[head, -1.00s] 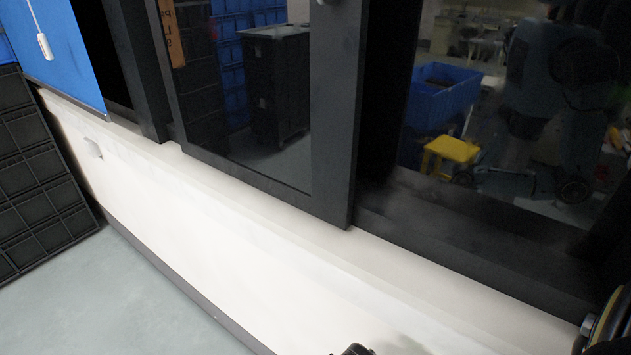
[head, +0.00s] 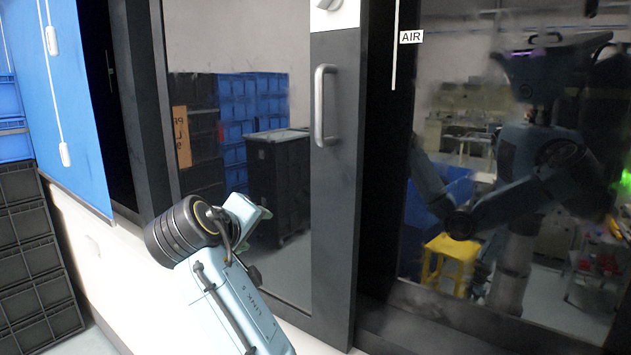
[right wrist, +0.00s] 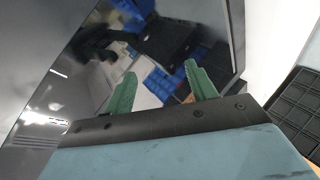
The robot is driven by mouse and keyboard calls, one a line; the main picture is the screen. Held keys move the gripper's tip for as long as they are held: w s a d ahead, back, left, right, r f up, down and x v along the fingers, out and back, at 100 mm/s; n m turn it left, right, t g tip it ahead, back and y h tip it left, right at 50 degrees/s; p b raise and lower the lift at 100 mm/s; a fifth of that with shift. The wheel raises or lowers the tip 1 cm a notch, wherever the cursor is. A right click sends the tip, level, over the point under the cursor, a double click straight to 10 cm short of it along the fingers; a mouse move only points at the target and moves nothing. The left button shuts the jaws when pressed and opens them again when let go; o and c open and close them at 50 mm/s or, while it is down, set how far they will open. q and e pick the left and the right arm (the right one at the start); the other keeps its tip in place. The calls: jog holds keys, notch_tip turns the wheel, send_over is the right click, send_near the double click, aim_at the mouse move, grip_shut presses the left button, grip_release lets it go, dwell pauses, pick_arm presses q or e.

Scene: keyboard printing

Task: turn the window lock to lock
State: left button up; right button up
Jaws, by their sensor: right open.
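The window lock (head: 335,14) is a white fitting at the top edge of the head view, on the dark vertical frame of the sliding window; its upper part is cut off. A grey bar handle (head: 320,105) is fixed to the same frame below it. My right gripper (head: 256,212) is in front of the glass, lower and to the left of the lock, apart from it. In the right wrist view its two green fingers (right wrist: 160,82) are spread with nothing between them. My left gripper is not in view.
A blue blind (head: 75,120) with hanging white cords (head: 52,40) is at the left. Dark crates (head: 35,260) are stacked beside it. A low white wall (head: 110,265) runs under the window. The glass reflects my body, bins and a yellow stool.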

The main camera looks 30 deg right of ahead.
jog(key=s+a+r+m+h, duration=0.1)
jog(key=s+r+h, duration=0.1)
jog(key=r, duration=0.9)
jog(key=s+a+r+m+h, duration=0.1)
jog(key=s+r+m+h, duration=0.1)
jog(key=r, duration=0.9)
jog(key=s+a+r+m+g+h, duration=0.1)
jog(key=s+r+m+h, duration=0.1)
jog(key=s+r, duration=0.45)
jog(key=s+a+r+m+g+h, duration=0.15)
jog(key=s+r, duration=0.25)
jog(key=r, duration=0.5)
jog(key=p+x, duration=0.4)
jog(key=x, duration=0.9)
jog(key=shift+f+p, duration=0.2)
jog(key=shift+p, duration=0.2)
jog(key=shift+m, duration=0.25)
jog(key=shift+c, duration=0.5)
jog(key=c, duration=0.9)
jog(key=shift+t, duration=0.25)
